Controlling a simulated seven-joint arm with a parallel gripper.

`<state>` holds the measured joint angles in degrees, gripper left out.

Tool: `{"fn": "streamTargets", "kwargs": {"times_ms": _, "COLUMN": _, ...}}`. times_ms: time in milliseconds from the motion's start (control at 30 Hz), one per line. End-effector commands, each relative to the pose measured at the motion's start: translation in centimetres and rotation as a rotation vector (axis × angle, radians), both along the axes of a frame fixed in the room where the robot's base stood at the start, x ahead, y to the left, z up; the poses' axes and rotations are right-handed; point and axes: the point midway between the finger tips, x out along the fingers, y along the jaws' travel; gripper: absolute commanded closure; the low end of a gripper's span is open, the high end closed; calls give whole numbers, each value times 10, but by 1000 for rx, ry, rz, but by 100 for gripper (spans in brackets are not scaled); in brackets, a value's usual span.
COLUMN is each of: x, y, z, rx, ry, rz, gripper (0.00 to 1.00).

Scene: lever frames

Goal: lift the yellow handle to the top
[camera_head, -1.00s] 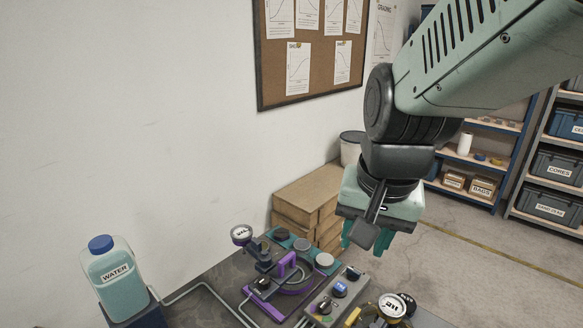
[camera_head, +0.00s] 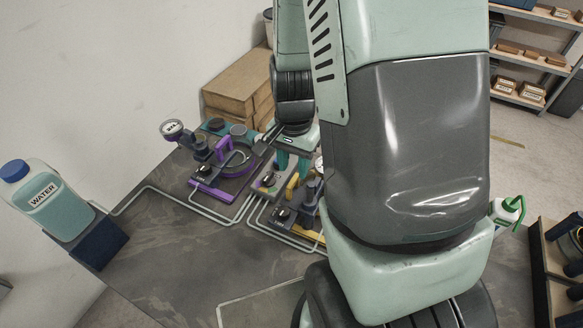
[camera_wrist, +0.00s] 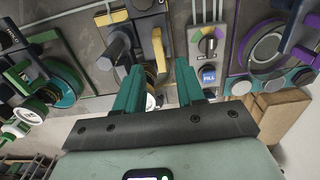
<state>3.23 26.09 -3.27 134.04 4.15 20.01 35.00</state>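The yellow handle (camera_head: 292,187) is an upright bar on the middle lever frame, partly hidden by my arm in the head view. In the wrist view the yellow handle (camera_wrist: 158,48) shows just beyond the gap between my fingertips. In the head view my gripper (camera_head: 293,164) hangs over the frames, close to the yellow handle. I cannot tell whether the fingers touch it.
A purple lever frame (camera_head: 222,168) stands to the left, and a control box with a blue knob (camera_wrist: 208,75) sits beside the yellow frame. A green lever frame (camera_wrist: 45,80) is on the other side. A water bottle (camera_head: 50,202) stands at the left. The front tabletop (camera_head: 165,235) is mostly clear.

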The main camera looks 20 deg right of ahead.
Motion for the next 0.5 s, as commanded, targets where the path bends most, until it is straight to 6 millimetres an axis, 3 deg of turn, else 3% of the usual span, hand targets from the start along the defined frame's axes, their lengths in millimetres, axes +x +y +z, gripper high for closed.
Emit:
{"fn": "streamTargets", "kwargs": {"times_ms": 200, "x": -1, "y": 0, "z": -29, "rx": 1, "ry": 2, "rz": 0, "gripper": 62}}
{"fn": "streamTargets", "kwargs": {"times_ms": 500, "x": 0, "y": 0, "z": -35, "rx": 0, "ry": -1, "rz": 1, "gripper": 62}}
